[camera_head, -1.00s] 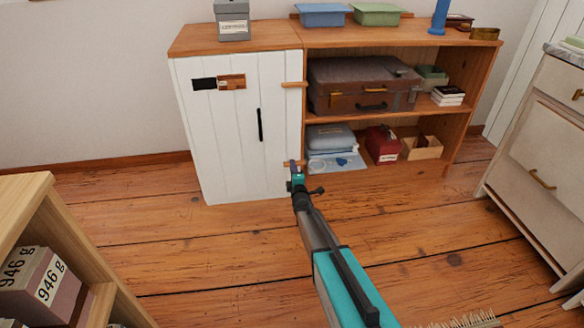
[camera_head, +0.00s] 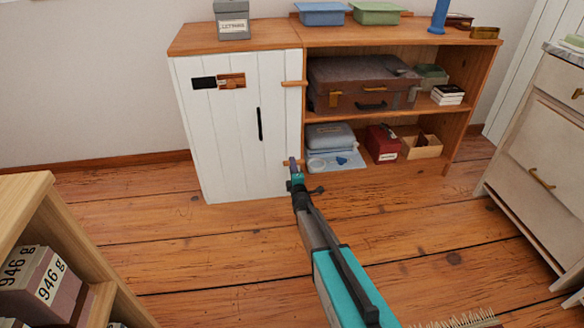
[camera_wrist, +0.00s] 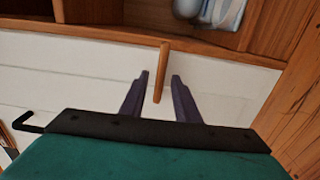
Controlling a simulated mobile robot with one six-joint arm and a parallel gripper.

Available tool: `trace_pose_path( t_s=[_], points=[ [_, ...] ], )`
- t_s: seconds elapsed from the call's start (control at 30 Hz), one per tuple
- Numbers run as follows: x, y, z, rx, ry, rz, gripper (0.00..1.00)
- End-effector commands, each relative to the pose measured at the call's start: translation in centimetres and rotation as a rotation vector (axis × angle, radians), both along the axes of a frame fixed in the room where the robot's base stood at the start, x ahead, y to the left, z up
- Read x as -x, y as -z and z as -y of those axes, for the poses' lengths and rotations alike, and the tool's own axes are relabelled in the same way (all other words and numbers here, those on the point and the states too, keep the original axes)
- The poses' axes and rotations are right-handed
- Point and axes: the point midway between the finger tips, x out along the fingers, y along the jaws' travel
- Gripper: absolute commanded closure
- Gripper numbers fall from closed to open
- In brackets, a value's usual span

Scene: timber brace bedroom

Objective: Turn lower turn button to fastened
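The white plank door (camera_head: 235,130) of the low cabinet is closed, with a black handle (camera_head: 260,124). The upper turn button (camera_head: 294,84) is a small wooden bar lying horizontally across the door's right edge and the frame. The lower turn button (camera_wrist: 161,72) shows in the wrist view as a wooden bar reaching from the frame over the white door. In the head view it is mostly hidden behind my gripper (camera_head: 294,164). In the wrist view my gripper (camera_wrist: 160,82) is open, its two dark fingers on either side of the bar's end, with gaps visible.
A pale drawer unit (camera_head: 545,150) stands at right and a wooden shelf (camera_head: 40,215) at front left. The floor between is clear.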

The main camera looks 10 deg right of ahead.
Motion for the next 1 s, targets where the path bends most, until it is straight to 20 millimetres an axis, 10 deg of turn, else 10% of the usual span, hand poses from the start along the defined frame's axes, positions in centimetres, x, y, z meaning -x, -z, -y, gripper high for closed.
trace_pose_path(
  t_s=[1.0],
  points=[
    [11.5, -0.2, 0.0, 0.0, -0.001, -0.002, 0.71]
  ],
)
